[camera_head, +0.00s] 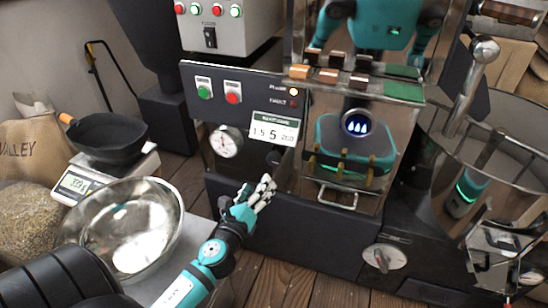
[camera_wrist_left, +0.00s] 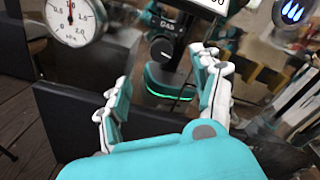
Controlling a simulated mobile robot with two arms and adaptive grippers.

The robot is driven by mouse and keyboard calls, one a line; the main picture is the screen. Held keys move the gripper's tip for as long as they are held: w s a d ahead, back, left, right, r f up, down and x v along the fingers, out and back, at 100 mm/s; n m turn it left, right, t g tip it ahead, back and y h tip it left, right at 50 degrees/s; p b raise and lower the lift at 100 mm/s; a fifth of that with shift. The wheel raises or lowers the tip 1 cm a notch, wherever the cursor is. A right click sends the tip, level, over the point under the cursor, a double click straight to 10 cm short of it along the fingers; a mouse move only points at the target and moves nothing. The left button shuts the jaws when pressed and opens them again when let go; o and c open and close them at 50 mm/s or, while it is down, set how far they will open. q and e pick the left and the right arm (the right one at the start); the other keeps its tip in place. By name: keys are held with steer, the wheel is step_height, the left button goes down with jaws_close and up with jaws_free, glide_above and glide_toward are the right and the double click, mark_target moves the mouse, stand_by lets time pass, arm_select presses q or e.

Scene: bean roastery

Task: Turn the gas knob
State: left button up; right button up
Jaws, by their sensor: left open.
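The gas knob (camera_wrist_left: 162,50) is a dark round knob under a "GAS" label in the left wrist view. In the head view the knob (camera_head: 274,158) is a small dark disc on the roaster's black front panel, below the number sign. My left gripper (camera_head: 256,192) is below and a little left of the knob in the head view, its fingers pointing up toward the panel. In the left wrist view the fingers (camera_wrist_left: 163,90) are spread with nothing held between them. The knob shows beyond the gap, apart from the fingers. My right gripper is in neither view.
A pressure gauge (camera_head: 226,142) sits left of the knob. A number sign (camera_head: 274,128) is just above it. A silver dial (camera_head: 384,258) is lower right. A steel bowl (camera_head: 130,228) stands left of my left arm. The shiny roaster front shows teal reflections.

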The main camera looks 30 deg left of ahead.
mark_target(272, 160)
arm_select(q)
steer(key=x, duration=0.6)
steer(key=shift+w, duration=0.15)
steer(key=x, duration=0.5)
steer(key=shift+w+b, duration=0.3)
steer(key=shift+w, duration=0.2)
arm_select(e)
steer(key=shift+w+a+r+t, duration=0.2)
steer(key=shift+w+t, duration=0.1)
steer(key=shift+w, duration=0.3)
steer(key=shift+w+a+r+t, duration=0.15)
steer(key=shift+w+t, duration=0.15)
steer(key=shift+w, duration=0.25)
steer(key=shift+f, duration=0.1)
arm_select(q)
steer(key=c, duration=1.2)
